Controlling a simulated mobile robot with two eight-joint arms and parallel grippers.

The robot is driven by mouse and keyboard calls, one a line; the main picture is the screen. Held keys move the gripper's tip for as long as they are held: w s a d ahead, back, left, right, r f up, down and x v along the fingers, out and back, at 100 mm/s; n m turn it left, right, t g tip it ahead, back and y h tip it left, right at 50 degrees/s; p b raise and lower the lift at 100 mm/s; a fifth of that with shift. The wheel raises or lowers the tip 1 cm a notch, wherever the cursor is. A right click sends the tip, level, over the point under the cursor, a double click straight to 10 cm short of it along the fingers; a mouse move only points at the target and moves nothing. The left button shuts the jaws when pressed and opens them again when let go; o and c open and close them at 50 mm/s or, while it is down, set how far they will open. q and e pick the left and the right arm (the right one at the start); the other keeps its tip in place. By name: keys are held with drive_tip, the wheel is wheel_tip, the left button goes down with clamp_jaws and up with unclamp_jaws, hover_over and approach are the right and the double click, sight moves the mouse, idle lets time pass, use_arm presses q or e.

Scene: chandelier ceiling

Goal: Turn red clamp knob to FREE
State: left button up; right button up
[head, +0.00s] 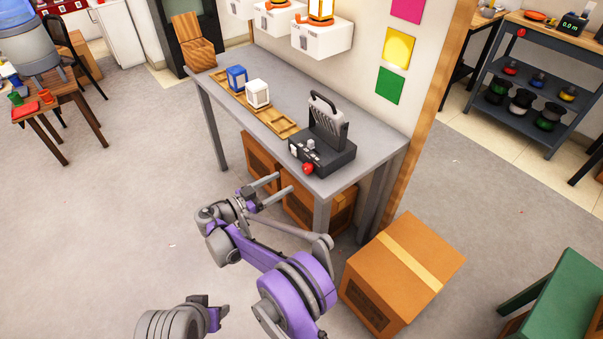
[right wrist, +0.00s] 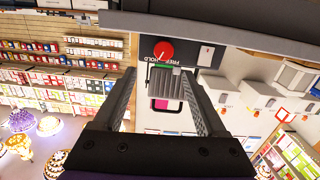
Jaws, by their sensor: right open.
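The red clamp knob (head: 308,168) sits on the front face of a dark grey box-shaped device (head: 336,157) at the near corner of the grey workbench. My left gripper does not show.
A wooden tray (head: 284,126) with a blue lantern-like block (head: 236,78) and a white one (head: 258,93) lies left of the device on the bench (head: 365,128). Cardboard boxes stand beneath it, and another box (head: 405,265) stands right.

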sight(305, 169)
drive_tip(key=shift+h, duration=0.3)
drive_tip(key=x, duration=0.9)
drive_tip(key=shift+w+f+p, duration=0.3)
drive_tip(key=shift+w+f, duration=0.05)
drive_tip(key=shift+w, duration=0.05)
clamp_jaws()
